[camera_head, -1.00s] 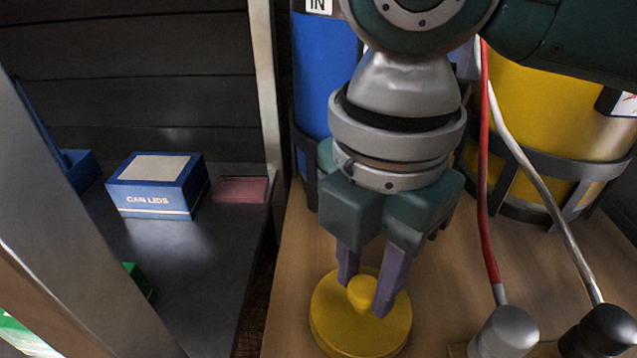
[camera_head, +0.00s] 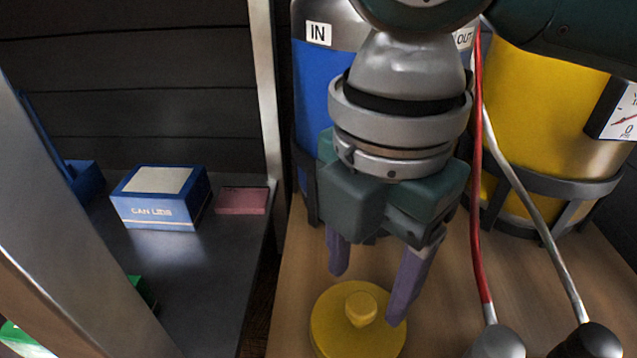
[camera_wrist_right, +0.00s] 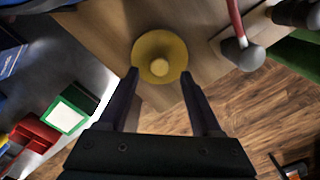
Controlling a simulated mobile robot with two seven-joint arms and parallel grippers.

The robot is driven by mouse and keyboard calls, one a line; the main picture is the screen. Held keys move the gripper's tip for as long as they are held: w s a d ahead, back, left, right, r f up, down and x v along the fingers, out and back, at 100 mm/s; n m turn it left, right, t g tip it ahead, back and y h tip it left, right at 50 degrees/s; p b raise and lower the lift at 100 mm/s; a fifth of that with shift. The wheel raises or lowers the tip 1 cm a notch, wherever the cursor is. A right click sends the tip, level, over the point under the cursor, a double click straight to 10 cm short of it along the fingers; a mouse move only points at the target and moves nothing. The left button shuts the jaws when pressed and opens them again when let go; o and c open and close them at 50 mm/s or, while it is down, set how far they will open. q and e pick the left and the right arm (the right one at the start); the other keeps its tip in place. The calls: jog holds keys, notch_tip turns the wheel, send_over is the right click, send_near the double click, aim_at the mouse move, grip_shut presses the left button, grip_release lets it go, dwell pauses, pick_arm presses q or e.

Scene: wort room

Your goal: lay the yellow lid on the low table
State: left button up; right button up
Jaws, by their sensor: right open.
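The yellow lid (camera_head: 333,330) is a round disc with a small knob on top. It lies flat on the wooden top of the low table (camera_head: 290,275), near its front. My right gripper (camera_head: 369,293) is open and empty just above and behind the lid, its purple fingers spread wider than the knob and clear of it. In the right wrist view the lid (camera_wrist_right: 146,48) shows beyond the two fingertips (camera_wrist_right: 160,75), with nothing between them. My left gripper is in neither view.
A blue tank (camera_head: 314,90) and a yellow tank (camera_head: 525,110) stand behind. A red hose (camera_head: 478,190) and a grey hose (camera_head: 530,195) end in knobs right of the lid. A metal shelf at left holds a blue "CAN LIDS" box (camera_head: 158,212) and a pink block (camera_head: 242,201).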

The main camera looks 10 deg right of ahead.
notch_tip(320, 180, up, 9)
jog(key=p, duration=0.4)
jog(key=shift+p, duration=0.3)
notch_tip(320, 180, up, 13)
jog(key=m+y+p, duration=0.3)
jog(key=m+p, duration=0.1)
jog(key=p, duration=1.1)
send_over(362, 303)
jog(key=s+a, duration=0.4)
jog(key=a, duration=0.2)
notch_tip(362, 303, up, 10)
jog(key=s+m+t+y+p, duration=0.15)
jog(key=m+p, duration=0.35)
jog(key=p, duration=0.6)
jog(key=s+d+r+m+t+h+p, duration=0.15)
jog(key=s+d+r+m+p, duration=0.25)
jog(key=d+r+m+p, duration=0.6)
jog(key=s+d+r+m+t+h+p, duration=0.1)
jog(key=s+d+r+m+h+p, duration=0.35)
jog(key=r+p, duration=0.85)
notch_tip(362, 303, up, 32)
jog(key=w+n+y+p, duration=0.1)
jog(key=p, duration=3.5)
jog(key=shift+w+d+r+n+y, duration=0.15)
jog(key=shift+w+d+n+y, duration=0.1)
jog(key=shift+d+n+y, duration=0.1)
